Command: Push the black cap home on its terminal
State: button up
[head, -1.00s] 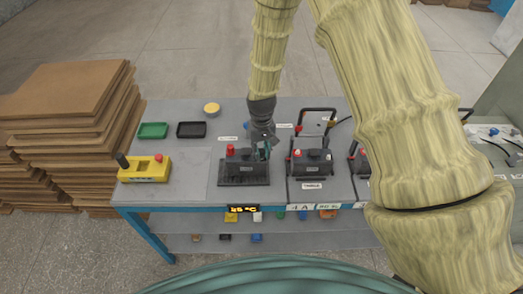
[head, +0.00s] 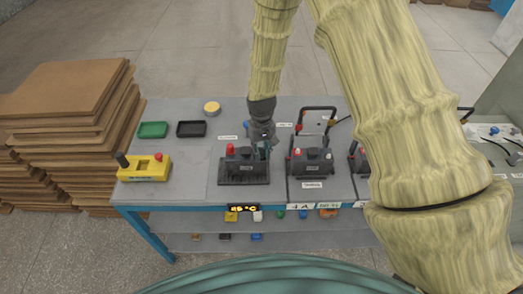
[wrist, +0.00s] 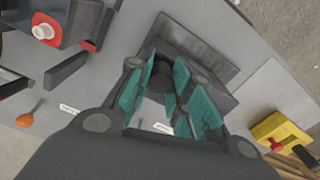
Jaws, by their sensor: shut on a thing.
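A dark battery (head: 240,171) stands in a black tray at the middle of the bench, with a red cap (head: 230,149) on its left terminal. My gripper (head: 264,150) points down over the battery's right side. In the wrist view, my gripper (wrist: 168,92) has its teal pads closed on the black cap (wrist: 160,80), which shows as a dark round shape between them. The battery (wrist: 192,48) lies just behind it there. The terminal under the cap is hidden, and I cannot tell how far down the cap sits.
A second battery (head: 311,166) stands close on the right, with a tall black frame (head: 316,112) behind it. A yellow box (head: 146,170), a green tray (head: 153,131) and a black tray (head: 191,129) are on the left. Cardboard stacks (head: 60,95) stand beside the bench.

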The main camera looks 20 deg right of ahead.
jog(key=shift+f, duration=0.15)
jog(key=o, duration=1.2)
jog(key=shift+o, duration=0.2)
jog(key=shift+r+p, duration=2.15)
jog(key=shift+r, duration=1.4)
